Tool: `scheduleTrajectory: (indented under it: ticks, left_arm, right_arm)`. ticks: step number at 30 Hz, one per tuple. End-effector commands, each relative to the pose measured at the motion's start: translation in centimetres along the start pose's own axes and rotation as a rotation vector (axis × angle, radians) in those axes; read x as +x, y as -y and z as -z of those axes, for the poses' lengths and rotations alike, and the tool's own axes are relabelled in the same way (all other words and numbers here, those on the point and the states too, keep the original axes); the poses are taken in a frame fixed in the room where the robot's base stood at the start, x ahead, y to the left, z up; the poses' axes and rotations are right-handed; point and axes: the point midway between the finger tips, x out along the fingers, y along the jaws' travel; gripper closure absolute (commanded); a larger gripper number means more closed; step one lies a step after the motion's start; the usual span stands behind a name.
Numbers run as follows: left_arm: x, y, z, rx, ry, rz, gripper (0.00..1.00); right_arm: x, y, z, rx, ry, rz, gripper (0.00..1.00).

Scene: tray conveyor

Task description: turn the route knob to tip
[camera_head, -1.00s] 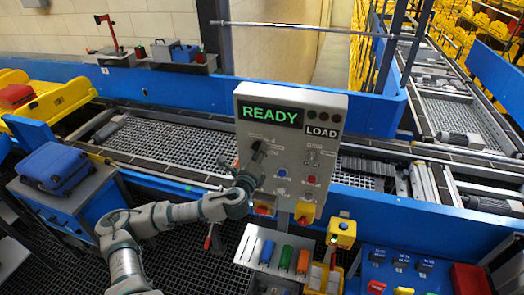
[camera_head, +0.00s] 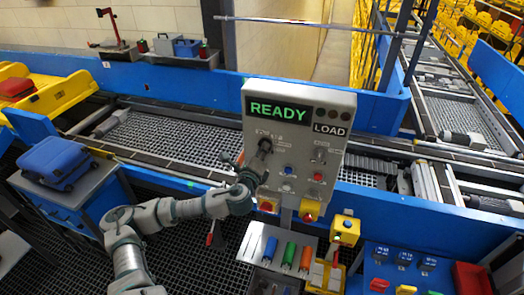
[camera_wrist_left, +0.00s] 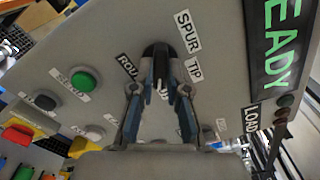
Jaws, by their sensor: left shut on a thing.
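The route knob (camera_wrist_left: 158,52) is a black knob on the grey control panel (camera_head: 328,153). In the left wrist view, "SPUR" and "TIP" labels lie to its right and a partly hidden "ROUTE" label to its left. My left gripper (camera_head: 262,153) is at the panel's upper left, below the "READY" display (camera_head: 280,111). In the left wrist view my left gripper's two fingers (camera_wrist_left: 160,78) are closed on the knob from both sides. The fingers cover part of the knob, and I cannot tell which label it points to. My right gripper is not in view.
A "LOAD" label (camera_head: 330,129), several buttons and small switches share the panel. A yellow button box (camera_head: 345,230) and a tray of coloured handles (camera_head: 287,250) stand below it. Conveyors run behind. A blue case (camera_head: 54,162) sits at the left.

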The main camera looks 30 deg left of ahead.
Motion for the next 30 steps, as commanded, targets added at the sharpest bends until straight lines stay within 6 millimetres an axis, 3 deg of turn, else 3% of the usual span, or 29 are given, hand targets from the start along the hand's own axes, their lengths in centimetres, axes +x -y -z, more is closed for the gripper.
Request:
scheduleTrajectory:
  ticks: [6,30]
  left_arm:
    - [0.0,-0.7,0.4,-0.061,-0.005,-0.013,1.0]
    - [0.1,-0.8,0.4,-0.76,0.001,-0.017,1.0]
  right_arm:
    - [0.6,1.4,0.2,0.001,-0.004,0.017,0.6]
    - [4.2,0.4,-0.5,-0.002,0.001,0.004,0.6]
